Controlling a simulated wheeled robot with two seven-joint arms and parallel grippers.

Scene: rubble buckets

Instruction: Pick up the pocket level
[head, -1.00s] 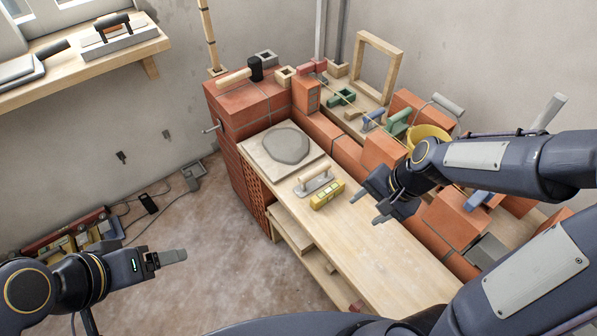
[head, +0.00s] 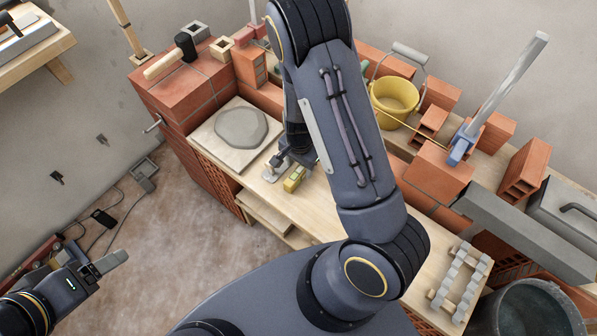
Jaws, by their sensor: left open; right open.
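The pocket level, a small yellow block (head: 294,180), lies on the wooden bench top (head: 240,177). My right arm reaches across the middle of the head view and hides part of the bench. My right gripper (head: 283,163) is open, just behind the level and close to it. I cannot tell whether it touches the level. My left gripper (head: 110,263) is open and empty at the lower left, over the floor and far from the level.
A grey slab with mortar (head: 241,127) lies on a board left of the gripper. A grey beam (head: 525,235) and a dark bucket (head: 530,310) are at the right.

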